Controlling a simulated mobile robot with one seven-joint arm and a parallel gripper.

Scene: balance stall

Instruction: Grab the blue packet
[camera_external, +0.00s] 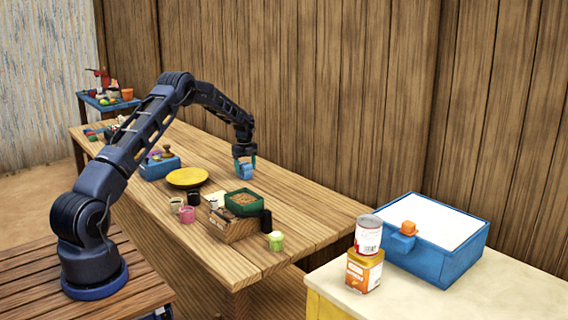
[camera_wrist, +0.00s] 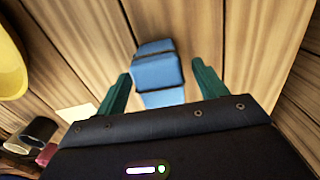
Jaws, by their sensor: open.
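The blue packet (camera_wrist: 158,72) lies between the two teal fingers of my gripper (camera_wrist: 162,68) in the wrist view. It has dark bands across it, and bare gaps show on both sides, so the fingers do not touch it. Its near end is partly hidden behind the gripper body. In the external view the packet (camera_external: 245,173) shows just under my gripper (camera_external: 246,161), over the far side of the wooden table (camera_external: 310,205). My gripper is open and points down. I cannot tell exactly how far down the fingers reach beside the packet.
A yellow plate (camera_external: 187,178) lies left of the packet. A green tray (camera_external: 246,202), a wooden crate (camera_external: 232,229) and several small jars stand nearer the front. A blue box (camera_external: 158,168) stands further left. Bare planks surround the packet, with the wooden wall behind.

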